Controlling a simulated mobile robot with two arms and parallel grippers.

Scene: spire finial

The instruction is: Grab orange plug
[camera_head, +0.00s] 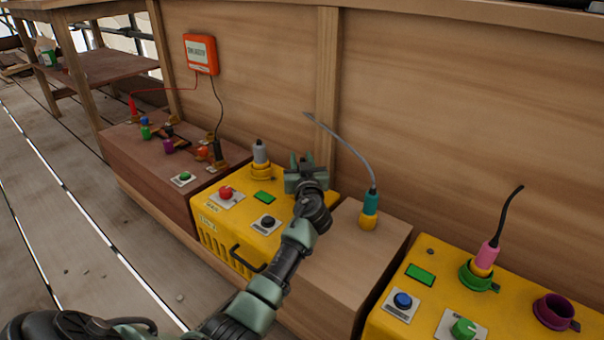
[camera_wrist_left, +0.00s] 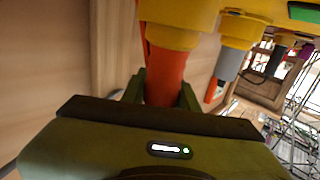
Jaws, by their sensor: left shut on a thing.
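The orange plug (camera_wrist_left: 166,76) shows in the left wrist view, upright against a yellow socket (camera_wrist_left: 180,24). My left gripper (camera_wrist_left: 162,92) is shut on it, one dark green finger on each side of the plug. In the head view the gripper (camera_head: 306,174) is above the back right of the yellow box (camera_head: 222,236). The orange plug is hidden behind it there. My right gripper is not in view.
A grey plug (camera_head: 260,152) stands left of the gripper in the head view. Right of it, a teal plug (camera_head: 371,202) with a grey cable stands on a wooden block (camera_head: 345,255). A pink plug (camera_head: 487,254) is farther right. The wooden wall (camera_head: 250,110) is close behind.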

